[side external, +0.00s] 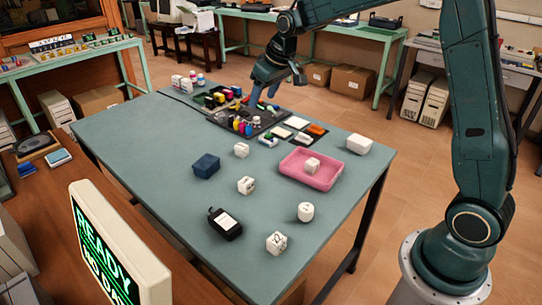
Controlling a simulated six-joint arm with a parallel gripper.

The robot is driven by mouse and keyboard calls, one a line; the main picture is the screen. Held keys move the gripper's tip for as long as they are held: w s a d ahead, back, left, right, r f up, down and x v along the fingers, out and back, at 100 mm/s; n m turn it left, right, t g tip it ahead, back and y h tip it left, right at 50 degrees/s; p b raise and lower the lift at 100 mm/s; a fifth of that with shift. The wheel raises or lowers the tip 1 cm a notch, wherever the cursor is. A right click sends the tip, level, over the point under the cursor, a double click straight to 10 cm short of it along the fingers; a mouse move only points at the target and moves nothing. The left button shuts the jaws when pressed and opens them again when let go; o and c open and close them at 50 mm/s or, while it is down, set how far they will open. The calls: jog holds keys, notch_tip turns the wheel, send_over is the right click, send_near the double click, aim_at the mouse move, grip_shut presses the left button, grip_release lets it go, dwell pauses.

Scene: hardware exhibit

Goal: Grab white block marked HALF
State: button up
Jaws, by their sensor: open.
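Several small white blocks stand on the green-grey table (170,135); their markings are too small to read, so I cannot tell which one says HALF. One white block (241,150) is near the middle, another white block (246,186) is nearer the camera, and a marked white block (276,243) is at the near edge. A rounded white block (305,211) is to its upper right. Another white block (312,165) sits in the pink tray (328,183). My gripper (263,97) is open, pointing down above the dark mat at the far side, apart from these blocks.
A larger white box (359,144) is at the right edge. Coloured bottles and small items crowd the dark mat (262,122) under my gripper. The table's left front is clear.

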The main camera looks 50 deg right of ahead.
send_near(242, 145)
jog(key=shift+x, duration=2.65)
jog(key=shift+f, duration=0.1)
jog(key=shift+x, duration=2.5)
jog(key=shift+a, duration=0.15)
jog(key=c, duration=1.1)
